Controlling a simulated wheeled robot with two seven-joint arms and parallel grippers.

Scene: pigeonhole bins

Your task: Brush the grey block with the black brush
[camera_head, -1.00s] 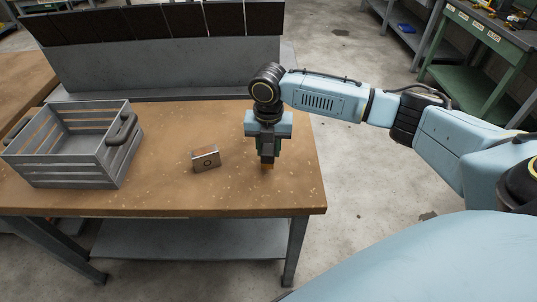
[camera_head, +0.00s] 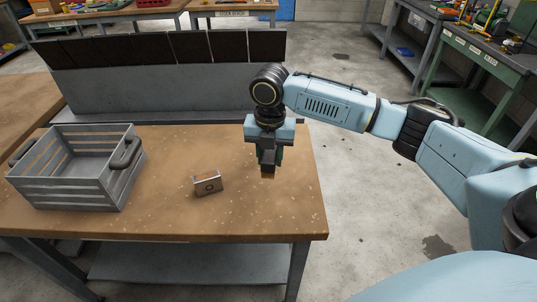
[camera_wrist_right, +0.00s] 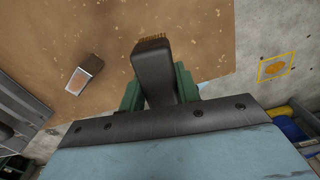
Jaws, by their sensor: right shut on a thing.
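My left gripper is not in view.
A grey slatted crate (camera_head: 128,185) with dark handles stands on the table (camera_head: 180,222) at the left. A row of dark bins (camera_head: 160,48) on a grey panel runs along the back. The tabletop around the block is clear.

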